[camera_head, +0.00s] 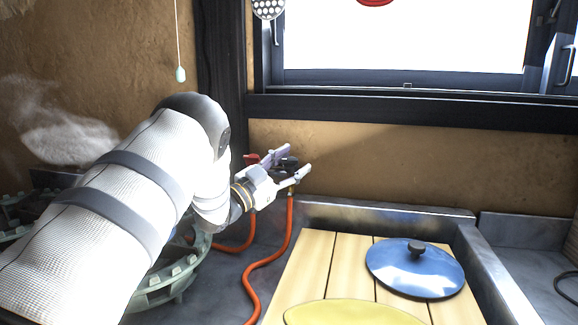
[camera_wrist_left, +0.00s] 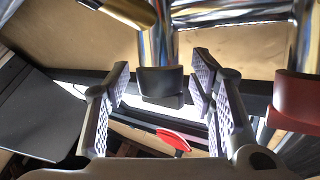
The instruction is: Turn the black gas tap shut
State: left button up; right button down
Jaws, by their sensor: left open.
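The black gas tap (camera_wrist_left: 160,80) is on a shiny metal pipe in the left wrist view. Its handle sits between the two fingers of my open left gripper (camera_wrist_left: 162,88), with a gap visible on each side. In the head view my left gripper (camera_head: 297,161) reaches to the back wall, its fingers around the dark tap (camera_head: 286,164), which they partly hide. A red tap (camera_wrist_left: 297,100) is to the right in the wrist view, and it also shows behind the gripper in the head view (camera_head: 251,158). My right gripper is out of view.
Orange hoses (camera_head: 270,262) hang below the taps onto the grey counter. A wooden board (camera_head: 338,258) with a blue lid (camera_head: 414,268) and a yellow item (camera_head: 350,313) lies to the right. A greenish ring-shaped rack (camera_head: 165,290) is under my left arm. A dark-framed window (camera_head: 400,77) is above.

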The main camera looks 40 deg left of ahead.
pick_arm(q)
jog(key=v, duration=1.2)
jog(key=shift+r, duration=0.1)
